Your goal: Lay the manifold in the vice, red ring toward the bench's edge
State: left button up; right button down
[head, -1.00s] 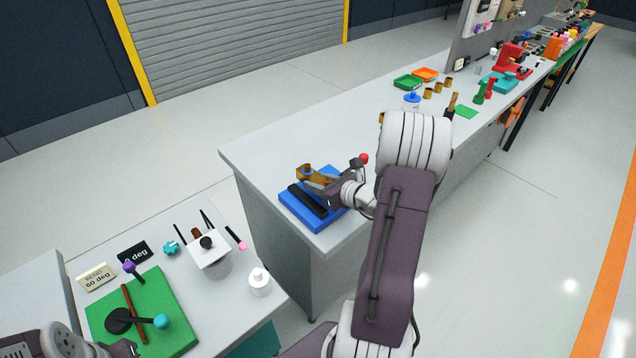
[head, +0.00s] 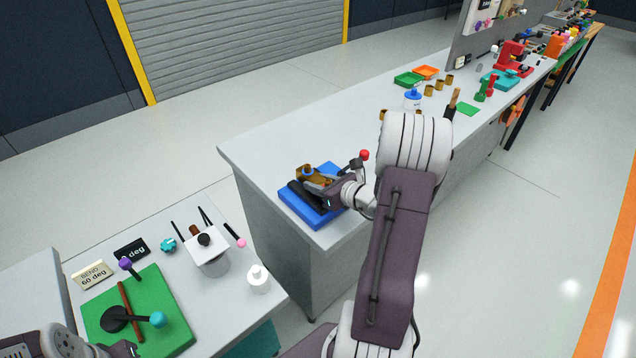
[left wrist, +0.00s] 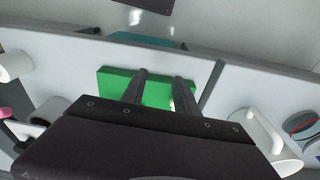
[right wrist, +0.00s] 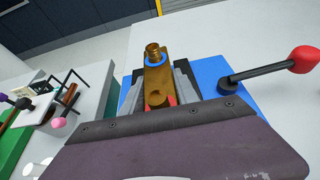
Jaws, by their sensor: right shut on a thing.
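The brass manifold (right wrist: 155,83) is between the fingers of my right gripper (right wrist: 158,88), which is shut on it. Its blue ring (right wrist: 157,60) and threaded end point away from the wrist camera. Red (right wrist: 172,101) shows at its near end, partly hidden by the gripper. In the head view the manifold (head: 318,179) is at the vice (head: 318,212), a blue base with dark jaws. I cannot tell whether it touches the jaws. My left gripper (left wrist: 160,76) is open and empty above the green board (left wrist: 115,82) on the side table.
The vice's handle with a red knob (right wrist: 303,59) sticks out beside my right gripper. The bench top (head: 285,135) behind the vice is clear.

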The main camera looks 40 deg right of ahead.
jog(key=c, duration=0.8)
grip_release()
jog(key=shift+c, duration=0.2)
jog(key=shift+f, duration=0.1)
